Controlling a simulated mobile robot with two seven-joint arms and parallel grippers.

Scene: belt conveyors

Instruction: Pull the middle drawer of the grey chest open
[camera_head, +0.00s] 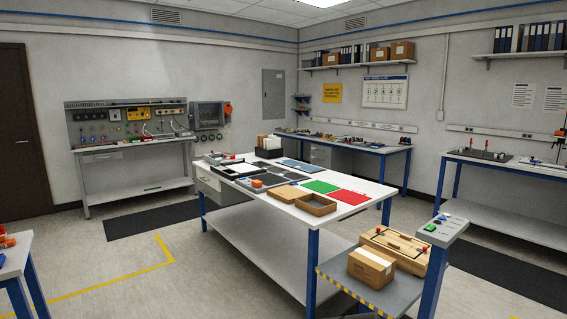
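A small grey drawer unit (209,187) hangs under the left end of the central table. Its front shows small and partly in shade. A second grey drawer unit (320,156) is under the back workbench, partly hidden by the things on the central table. I cannot tell which of the two is the grey chest, nor make out a middle drawer. No drawer is visibly pulled out. Neither of my grippers shows in the head view.
The central table (262,189) holds trays, red and green mats and an open box (316,205). A cardboard box (371,267) and a wooden case (395,250) stand at its near right. Open floor (190,270) lies to the left, with yellow lines and a dark mat (150,220).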

